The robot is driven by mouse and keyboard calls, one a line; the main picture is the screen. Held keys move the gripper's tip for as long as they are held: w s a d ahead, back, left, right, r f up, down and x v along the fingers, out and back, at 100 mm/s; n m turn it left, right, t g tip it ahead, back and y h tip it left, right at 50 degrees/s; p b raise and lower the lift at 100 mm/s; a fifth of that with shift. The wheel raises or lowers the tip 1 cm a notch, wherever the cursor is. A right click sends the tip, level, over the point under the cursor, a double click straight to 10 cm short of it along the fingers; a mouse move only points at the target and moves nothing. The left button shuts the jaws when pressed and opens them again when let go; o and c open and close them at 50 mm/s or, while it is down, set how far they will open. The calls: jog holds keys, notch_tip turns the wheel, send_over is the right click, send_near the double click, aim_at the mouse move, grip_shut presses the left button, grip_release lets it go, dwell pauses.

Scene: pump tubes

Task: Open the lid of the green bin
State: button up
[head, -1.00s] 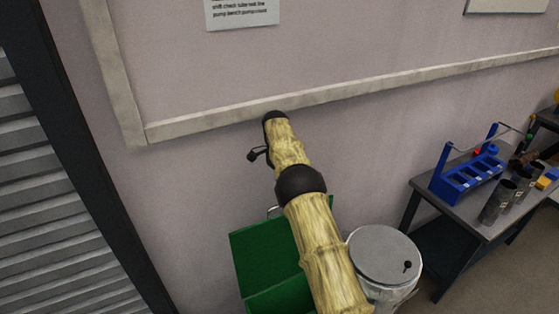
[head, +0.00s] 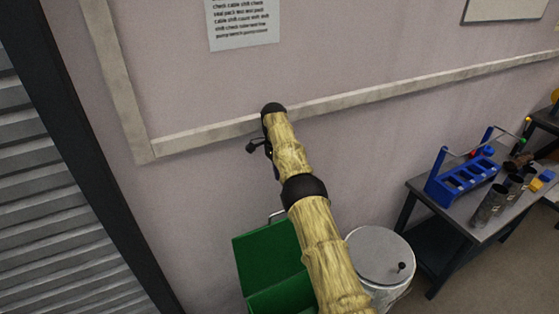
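The green bin (head: 285,298) stands at the bottom centre, partly hidden behind my arm and cut off by the lower edge. A flat green panel, which looks like its lid (head: 262,256), stands up steeply at the bin's wall side, with a metal handle (head: 276,214) at its top edge. The lid appears raised; the bin's inside is mostly out of sight. My gripper (head: 252,147) shows as a small black part at the far end of my arm, above the bin and in front of the wall. It is apart from the handle. Its fingers are too small to read.
A white round drum with a grey lid (head: 378,254) stands close on the bin's right. A dark table (head: 482,228) at right holds a blue rack (head: 464,176) and several dark cylinders. A dark-framed louvred panel (head: 45,215) is at left.

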jog(key=p+v, duration=0.3)
jog(key=p, duration=0.7)
jog(key=shift+f+p, duration=0.1)
jog(key=shift+p, duration=0.2)
dwell(0.4)
